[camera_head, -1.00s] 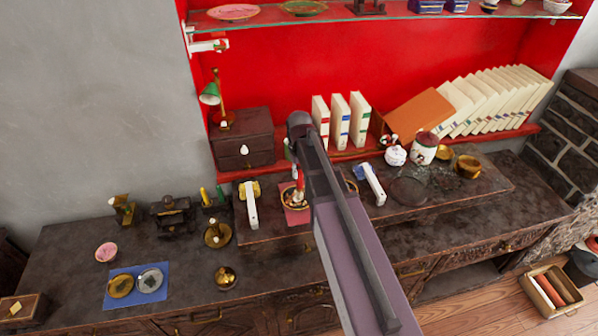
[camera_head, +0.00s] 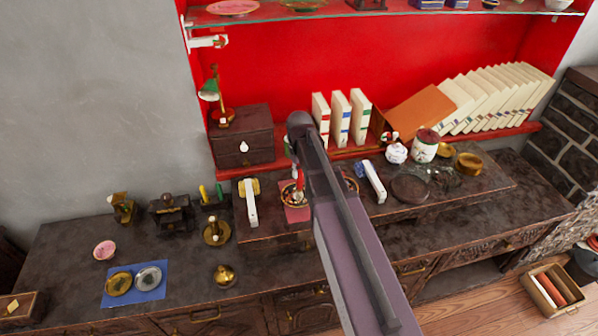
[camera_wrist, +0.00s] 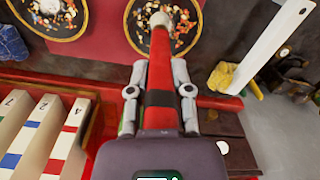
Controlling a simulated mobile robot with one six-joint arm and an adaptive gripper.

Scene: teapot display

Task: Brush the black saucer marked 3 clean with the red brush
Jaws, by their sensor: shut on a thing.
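My gripper (camera_wrist: 160,78) is shut on the red brush (camera_wrist: 159,62), seen in the wrist view. The brush's pale tip is over a black saucer (camera_wrist: 132,30) with a gold rim, strewn with colored crumbs; whether it touches cannot be told. A second black saucer (camera_wrist: 28,22) with crumbs lies to its left in that view, a pale round thing over it. In the head view the saucer under the brush (camera_head: 299,180) shows beside my arm (camera_head: 285,202). My arm partly hides the other saucer (camera_head: 351,185). No number is readable on either saucer.
White upright pieces (camera_head: 251,203) and (camera_head: 374,182) stand either side of the saucers. Books (camera_head: 340,120) stand on the red shelf behind. A white lidded pot (camera_head: 396,153) and a jar (camera_head: 424,146) stand to the right. A blue mat (camera_head: 154,293) holds two discs at front left.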

